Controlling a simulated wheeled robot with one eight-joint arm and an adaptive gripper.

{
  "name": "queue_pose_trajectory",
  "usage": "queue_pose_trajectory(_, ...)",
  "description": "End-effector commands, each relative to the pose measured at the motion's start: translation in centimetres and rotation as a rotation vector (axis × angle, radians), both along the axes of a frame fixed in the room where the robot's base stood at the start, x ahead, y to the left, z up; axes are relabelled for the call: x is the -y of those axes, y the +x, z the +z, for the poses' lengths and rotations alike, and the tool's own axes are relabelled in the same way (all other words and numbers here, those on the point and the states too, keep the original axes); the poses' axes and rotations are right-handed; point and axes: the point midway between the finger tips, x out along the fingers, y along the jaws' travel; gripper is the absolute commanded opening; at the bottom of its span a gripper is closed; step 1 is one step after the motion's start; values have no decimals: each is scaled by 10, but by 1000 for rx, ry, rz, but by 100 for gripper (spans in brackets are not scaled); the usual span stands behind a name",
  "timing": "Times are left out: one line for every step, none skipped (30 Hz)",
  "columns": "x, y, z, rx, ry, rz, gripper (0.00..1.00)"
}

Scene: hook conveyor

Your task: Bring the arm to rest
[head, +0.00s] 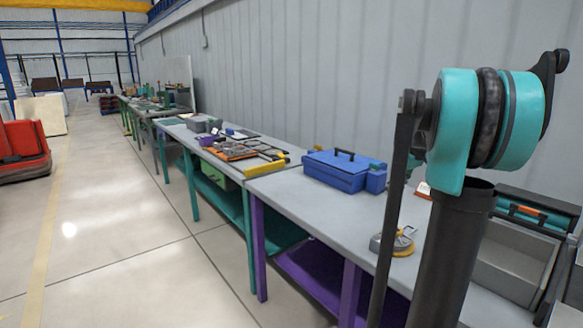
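Part of my arm shows large at the right: a teal and black joint (458,115) on top of a thick black tube (452,260). A thin dark link (392,215) hangs down on its left side and leaves the frame at the bottom. My gripper is not in view, so its opening and anything in it cannot be seen.
A grey workbench (300,200) with purple legs stands beside my arm, against the corrugated wall. A blue toolbox (338,170) and an open grey case (510,260) are on it. More benches run into the distance. A red machine (22,150) is far left; the floor between is clear.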

Motion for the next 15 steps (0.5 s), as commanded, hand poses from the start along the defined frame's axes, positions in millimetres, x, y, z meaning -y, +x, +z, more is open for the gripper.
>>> queue_pose_trajectory(-14, -11, -10, -5, -3, -18, 33)
queue_pose_trajectory(-22, -18, -17, -8, -4, -34, 33)
queue_pose_trajectory(-33, -28, -27, -11, -7, -56, 33)
queue_pose_trajectory(-42, -37, -35, -13, -8, -75, 33)
queue_pose_trajectory(-51, -47, -44, -15, -10, -97, 33)
queue_pose_trajectory(-65, -63, -57, -18, -14, -128, 33)
queue_pose_trajectory(-75, -76, -68, -19, -15, -153, 33)
queue_pose_trajectory(-85, -90, -79, -19, -18, -178, 33)
queue_pose_trajectory(-97, -108, -94, -19, -19, -211, 33)
queue_pose_trajectory(-105, -123, -105, -18, -22, -236, 33)
queue_pose_trajectory(-113, -137, -117, -16, -21, -261, 33)
queue_pose_trajectory(-122, -157, -131, -12, -23, -293, 33)
queue_pose_trajectory(-129, -171, -142, -9, -22, -318, 33)
queue_pose_trajectory(-134, -185, -152, -6, -22, -340, 33)
queue_pose_trajectory(-141, -203, -165, 0, -20, -370, 33)
